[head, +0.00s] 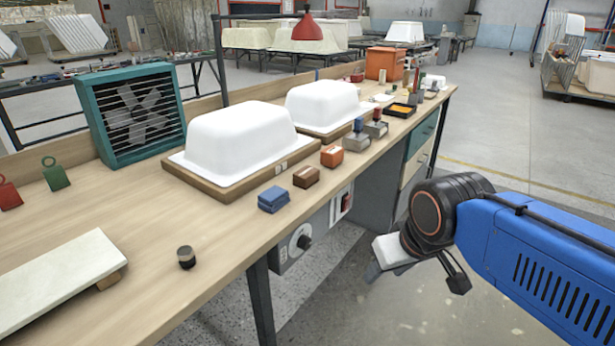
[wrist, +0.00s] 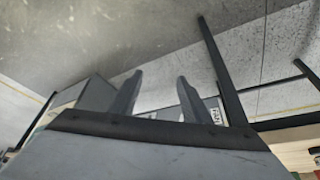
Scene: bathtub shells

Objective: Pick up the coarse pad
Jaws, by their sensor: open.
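Three small pads stand in a row along the front edge of the workbench in the head view: a blue pad (head: 273,199), a brown pad (head: 306,177) and an orange pad (head: 333,156). Their markings are too small to read, so I cannot tell which is the coarse one. My gripper (head: 373,268) is off the bench, over the floor to the right of the pads and lower than them. In the wrist view my gripper (wrist: 159,92) has its two fingers apart with nothing between them. No pad shows clearly there.
The wooden workbench (head: 130,215) carries two white tub shells (head: 238,140) (head: 325,103) behind the pads, and a green fan (head: 130,115). A dark knob-like piece (head: 186,257) stands near the front edge. Handled blocks (head: 356,139) stand beyond the orange pad. A control box (head: 300,240) hangs below.

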